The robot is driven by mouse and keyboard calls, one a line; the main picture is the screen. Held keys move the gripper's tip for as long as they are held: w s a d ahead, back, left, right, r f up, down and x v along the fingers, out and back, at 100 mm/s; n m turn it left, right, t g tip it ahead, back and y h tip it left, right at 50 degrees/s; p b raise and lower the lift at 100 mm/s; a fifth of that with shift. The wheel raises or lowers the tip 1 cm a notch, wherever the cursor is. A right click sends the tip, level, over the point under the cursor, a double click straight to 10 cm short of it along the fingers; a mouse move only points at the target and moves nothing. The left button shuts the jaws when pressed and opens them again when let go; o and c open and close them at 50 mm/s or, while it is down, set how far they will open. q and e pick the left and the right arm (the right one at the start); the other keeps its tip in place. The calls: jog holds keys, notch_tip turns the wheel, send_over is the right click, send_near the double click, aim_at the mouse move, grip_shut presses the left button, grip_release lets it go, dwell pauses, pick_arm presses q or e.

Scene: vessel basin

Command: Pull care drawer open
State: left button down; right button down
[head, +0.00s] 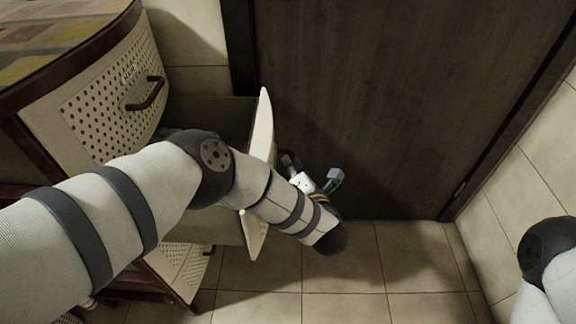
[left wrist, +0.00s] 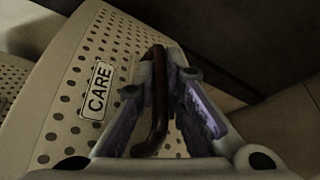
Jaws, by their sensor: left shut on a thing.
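The care drawer (head: 263,125) stands pulled well out of the cabinet in the head view. Its pale front panel is seen edge-on, and my left arm crosses in front of its lower part. In the left wrist view its perforated front (left wrist: 70,75) carries a CARE label (left wrist: 97,90) and a dark brown bar handle (left wrist: 158,100). My left gripper (head: 313,180) is at the outer side of that front. In the wrist view its fingers are shut on the handle. My right gripper is out of view; only part of my right arm shows at the right edge.
The cabinet (head: 75,65) has a tiled top and a shut upper drawer with its own handle (head: 146,93). A lower perforated front (head: 182,268) shows beneath. A dark door (head: 390,90) stands behind, close to the open drawer. Tiled floor (head: 345,270) is clear.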

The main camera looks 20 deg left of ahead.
pick_arm(q)
jog(key=c, duration=1.7)
grip_release()
jog(key=shift+s, duration=0.1)
jog(key=v, duration=1.2)
